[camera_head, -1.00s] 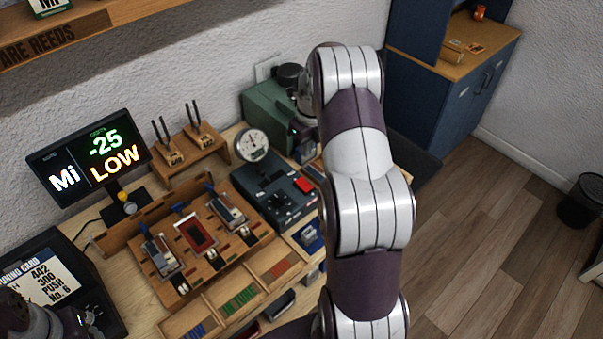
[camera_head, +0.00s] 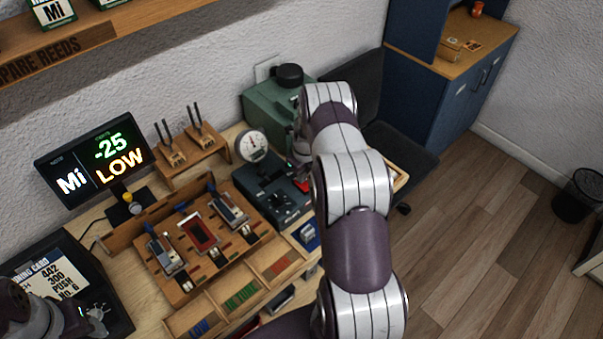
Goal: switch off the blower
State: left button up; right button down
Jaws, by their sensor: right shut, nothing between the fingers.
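The green blower box (camera_head: 268,108) with a black round cap stands at the back of the bench. In front of it is a dark control unit (camera_head: 262,190) with a round white gauge (camera_head: 253,145), a knob and a red switch (camera_head: 302,184) at its right end. My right gripper (camera_head: 299,162) is over the right end of this unit, close to the red switch; it is shut and empty. My arm partly hides the switch, so I cannot tell contact or the switch's position. My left gripper (camera_head: 92,320) is at the lower left corner, its fingers unclear.
A display (camera_head: 95,160) reads "Mi -25 LOW". A wooden jig (camera_head: 165,285) with several reed pieces fills the middle of the bench. Partitioned trays (camera_head: 262,292) lie in front, and a tool rack (camera_head: 168,178) stands behind. A dark chair (camera_head: 400,150) is at right.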

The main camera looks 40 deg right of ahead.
jog(key=shift+f+b, duration=0.3)
jog(key=shift+b, duration=0.1)
jog(key=shift+a+r, duration=0.1)
jog(key=shift+s, duration=0.2)
jog(key=shift+s+p, duration=0.5)
jog(key=shift+s, duration=0.15)
jog(key=shift+r, duration=0.15)
